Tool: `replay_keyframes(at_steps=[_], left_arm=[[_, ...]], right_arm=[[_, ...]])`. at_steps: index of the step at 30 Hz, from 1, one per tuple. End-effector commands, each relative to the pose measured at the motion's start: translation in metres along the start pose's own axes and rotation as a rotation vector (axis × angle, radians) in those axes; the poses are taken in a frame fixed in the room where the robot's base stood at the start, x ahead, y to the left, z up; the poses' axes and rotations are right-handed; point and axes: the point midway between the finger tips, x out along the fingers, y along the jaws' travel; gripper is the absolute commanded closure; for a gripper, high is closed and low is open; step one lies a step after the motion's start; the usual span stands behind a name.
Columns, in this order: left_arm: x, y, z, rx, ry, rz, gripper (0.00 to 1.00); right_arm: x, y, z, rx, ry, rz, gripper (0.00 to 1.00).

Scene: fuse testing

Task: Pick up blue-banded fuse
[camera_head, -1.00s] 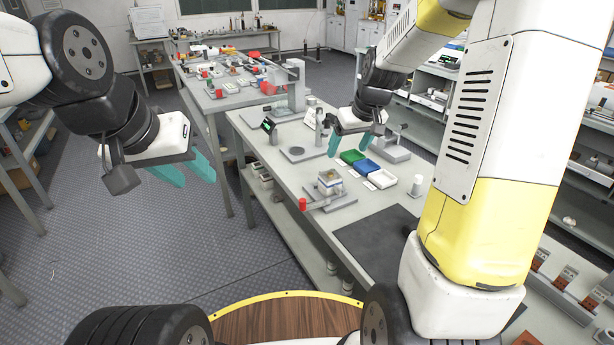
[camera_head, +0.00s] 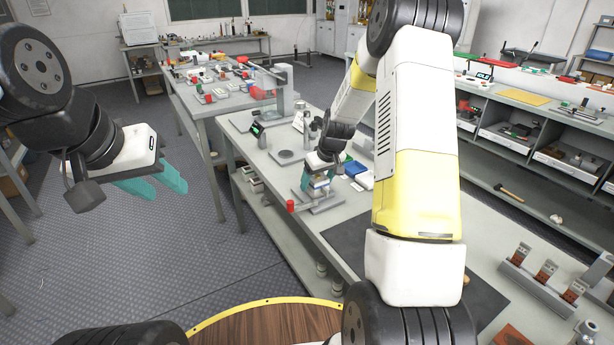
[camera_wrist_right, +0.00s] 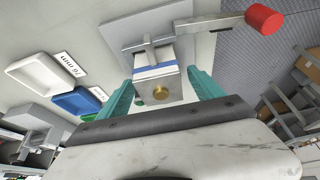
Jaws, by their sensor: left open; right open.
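The blue-banded fuse (camera_wrist_right: 155,72) is a pale block with a blue band and a round brass end cap facing the right wrist camera. It sits on a grey fixture (camera_wrist_right: 122,38) with a metal crossbar at its far side and a red-knobbed lever (camera_wrist_right: 263,18). My right gripper (camera_wrist_right: 163,90) is open, with one teal finger on each side of the fuse. Contact cannot be told. In the head view, my right gripper (camera_head: 318,184) is over the fixture and partly hides the fuse. My left gripper (camera_head: 154,184) is open and empty, over the floor at left.
A white tray (camera_wrist_right: 38,72) and a blue tray (camera_wrist_right: 78,101) lie beside the fixture, with a bit of green tray showing. A black mat (camera_head: 345,240) lies on the near bench. A second bench (camera_head: 200,103) with instruments stands behind.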

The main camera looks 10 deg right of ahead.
Motion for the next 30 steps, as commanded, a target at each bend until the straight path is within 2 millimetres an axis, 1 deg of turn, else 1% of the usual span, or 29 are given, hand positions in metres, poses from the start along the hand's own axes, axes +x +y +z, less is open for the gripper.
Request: replay_keyframes(at_steps=[7, 8, 9, 11, 12, 14, 15, 19, 30], left_arm=[[0.0, 0.0, 0.0, 0.0, 0.0, 0.0, 0.6], [0.0, 0.0, 0.0, 0.0, 0.0, 0.0, 0.6], [0.0, 0.0, 0.0, 0.0, 0.0, 0.0, 0.6], [-0.0001, 0.0, 0.0, 0.0, 0.0, 0.0, 0.6], [-0.0001, 0.0, 0.0, 0.0, 0.0, 0.0, 0.6], [-0.0001, 0.0, 0.0, 0.0, 0.0, 0.0, 0.6], [-0.0001, 0.0, 0.0, 0.0, 0.0, 0.0, 0.6], [-0.0001, 0.0, 0.0, 0.0, 0.0, 0.0, 0.6], [-0.0001, 0.0, 0.0, 0.0, 0.0, 0.0, 0.6]], right_arm=[[0.0021, 0.0, 0.0, 0.0, 0.0, 0.0, 0.24], [0.0021, 0.0, 0.0, 0.0, 0.0, 0.0, 0.28], [0.002, 0.0, 0.0, 0.0, 0.0, 0.0, 0.35], [0.002, 0.0, 0.0, -0.001, 0.0, 0.0, 0.47], [0.0019, 0.0, 0.0, -0.001, 0.0, 0.0, 0.55], [0.0019, 0.0, 0.0, -0.001, 0.0, 0.0, 0.67], [0.0018, 0.0, 0.0, -0.001, 0.0, 0.0, 0.75], [0.0018, 0.0, 0.0, -0.001, 0.0, 0.0, 1.0], [0.0004, 0.0003, -0.0016, -0.001, 0.003, 0.001, 1.0]])
